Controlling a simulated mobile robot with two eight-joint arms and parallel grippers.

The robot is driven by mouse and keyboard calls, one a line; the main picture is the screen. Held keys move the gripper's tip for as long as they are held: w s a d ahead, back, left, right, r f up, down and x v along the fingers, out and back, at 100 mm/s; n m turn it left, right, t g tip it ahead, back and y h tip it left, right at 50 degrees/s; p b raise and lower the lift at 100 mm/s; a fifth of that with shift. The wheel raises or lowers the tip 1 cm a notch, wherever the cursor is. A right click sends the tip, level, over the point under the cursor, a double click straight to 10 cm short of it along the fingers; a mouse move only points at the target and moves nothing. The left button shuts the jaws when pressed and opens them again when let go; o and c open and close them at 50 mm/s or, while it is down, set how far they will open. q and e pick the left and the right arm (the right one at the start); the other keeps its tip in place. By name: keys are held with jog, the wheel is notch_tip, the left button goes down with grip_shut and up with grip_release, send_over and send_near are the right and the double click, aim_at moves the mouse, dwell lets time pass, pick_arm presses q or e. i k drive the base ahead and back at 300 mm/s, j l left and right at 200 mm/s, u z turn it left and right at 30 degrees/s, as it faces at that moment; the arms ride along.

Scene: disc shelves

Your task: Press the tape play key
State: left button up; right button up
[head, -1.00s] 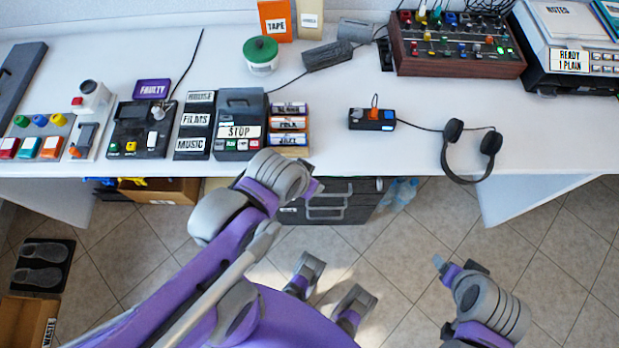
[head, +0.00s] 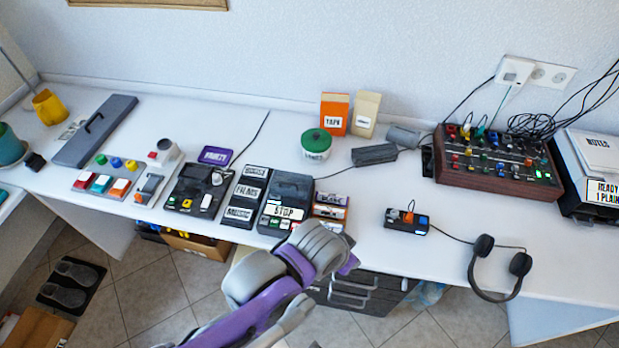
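The tape player (head: 291,187) is a dark grey box near the desk's front edge, with a white STOP label (head: 285,212) across it. A row of small keys runs along its front below the label. The key markings are too small to read, and I cannot tell which one is play. My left gripper (head: 349,262) is at the desk's front edge, right of and nearer than the tape player, apart from its keys. Its fingers are mostly hidden by the wrist, so I cannot tell whether it is open or shut. My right gripper is out of view.
Left of the player are label blocks (head: 247,193), a dark device (head: 196,190) and a button panel (head: 108,177). Small labelled boxes (head: 331,208) stand right of it. Farther right are a small black box (head: 407,221), headphones (head: 500,266) and a mixer (head: 498,163). Desk between them is clear.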

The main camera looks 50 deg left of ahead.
aim_at(275, 222)
jog(key=u, duration=1.9)
